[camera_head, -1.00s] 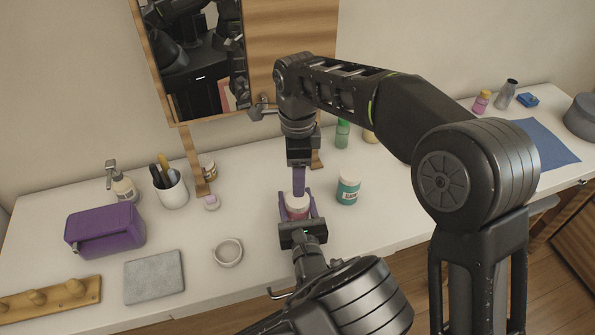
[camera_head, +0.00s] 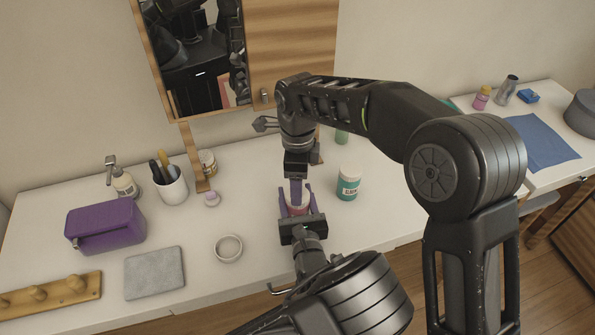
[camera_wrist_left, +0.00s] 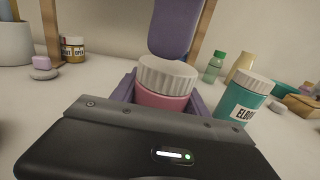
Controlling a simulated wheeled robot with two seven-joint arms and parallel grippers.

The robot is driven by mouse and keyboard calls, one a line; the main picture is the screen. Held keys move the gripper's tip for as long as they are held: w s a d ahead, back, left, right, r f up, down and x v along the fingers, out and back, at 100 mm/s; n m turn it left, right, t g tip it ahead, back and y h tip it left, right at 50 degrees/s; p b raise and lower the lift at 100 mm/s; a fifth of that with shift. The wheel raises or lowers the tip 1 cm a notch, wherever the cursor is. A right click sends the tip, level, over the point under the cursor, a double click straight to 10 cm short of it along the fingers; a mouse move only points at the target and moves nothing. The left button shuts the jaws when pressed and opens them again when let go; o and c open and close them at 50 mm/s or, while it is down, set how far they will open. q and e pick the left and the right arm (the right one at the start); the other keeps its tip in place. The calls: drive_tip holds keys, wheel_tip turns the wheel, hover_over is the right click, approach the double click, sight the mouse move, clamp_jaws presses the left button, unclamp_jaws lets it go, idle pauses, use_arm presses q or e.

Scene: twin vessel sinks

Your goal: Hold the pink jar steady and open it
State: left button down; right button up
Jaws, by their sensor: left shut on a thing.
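The pink jar (camera_wrist_left: 162,98) with its ribbed off-white lid (camera_wrist_left: 168,75) stands upright on the counter between my left gripper's purple fingers in the left wrist view. In the head view the jar (camera_head: 299,208) is mostly covered by the grippers. My left gripper (camera_head: 297,204) is shut on the jar's body from the front. My right gripper (camera_head: 296,190) points down from above at the lid. In the wrist view one purple finger of the right gripper (camera_wrist_left: 176,30) shows just above and behind the lid. Whether it touches the lid, and the gap between its fingers, cannot be seen.
A teal jar (camera_head: 348,184) with a white lid stands close on the right. A green bottle (camera_wrist_left: 215,66) and a tan bottle (camera_wrist_left: 240,65) are behind. The counter between bowl and jar is clear.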

drive_tip(key=shift+f, duration=1.55)
drive_tip(key=shift+c, duration=0.2)
